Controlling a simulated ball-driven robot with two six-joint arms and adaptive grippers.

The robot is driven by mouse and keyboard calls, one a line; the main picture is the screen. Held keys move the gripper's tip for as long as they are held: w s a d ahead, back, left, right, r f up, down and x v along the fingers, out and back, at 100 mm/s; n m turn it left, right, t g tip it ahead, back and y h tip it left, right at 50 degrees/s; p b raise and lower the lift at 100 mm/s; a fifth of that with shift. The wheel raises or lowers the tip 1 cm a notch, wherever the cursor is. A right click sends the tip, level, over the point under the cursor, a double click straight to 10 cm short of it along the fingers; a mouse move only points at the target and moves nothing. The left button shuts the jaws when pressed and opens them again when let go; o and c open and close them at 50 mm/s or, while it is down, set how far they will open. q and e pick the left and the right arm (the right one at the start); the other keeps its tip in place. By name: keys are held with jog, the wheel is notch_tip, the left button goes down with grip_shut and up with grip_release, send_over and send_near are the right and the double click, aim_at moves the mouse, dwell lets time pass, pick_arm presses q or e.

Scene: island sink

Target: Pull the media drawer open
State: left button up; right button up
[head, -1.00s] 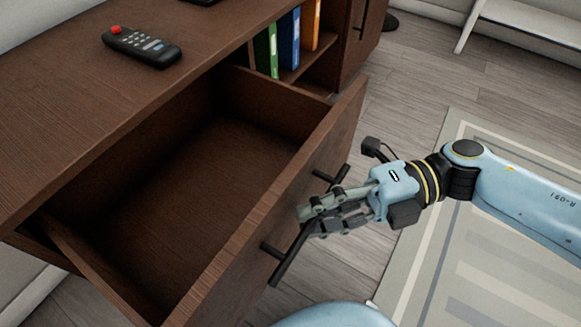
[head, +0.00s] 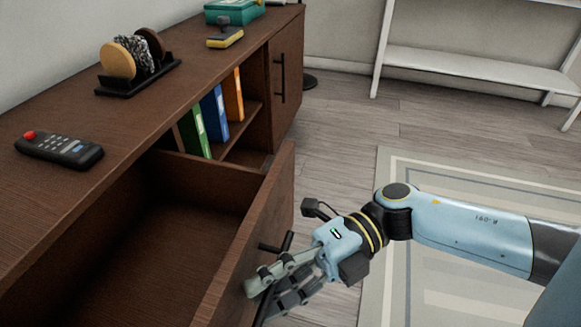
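The media drawer (head: 255,230) is pulled well out of the brown wooden cabinet, and its inside (head: 120,240) looks empty. Its dark bar handle (head: 284,243) is on the outer face of the drawer front. My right gripper (head: 272,287) is at this handle, with its fingers on either side of the bar and seemingly closed on it. The fingers hide the middle of the bar. The near part of the drawer is cut off by the picture's edge. My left gripper is out of view.
On the cabinet top are a remote (head: 60,150), a black rack of discs (head: 138,77), a yellow-and-grey tool (head: 226,38) and a teal box (head: 234,12). Binders (head: 214,113) stand in an open shelf. A striped rug (head: 430,290) and a white bench (head: 470,70) lie to the right.

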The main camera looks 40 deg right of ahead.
jog(key=shift+d, duration=0.1)
jog(key=v, duration=1.2)
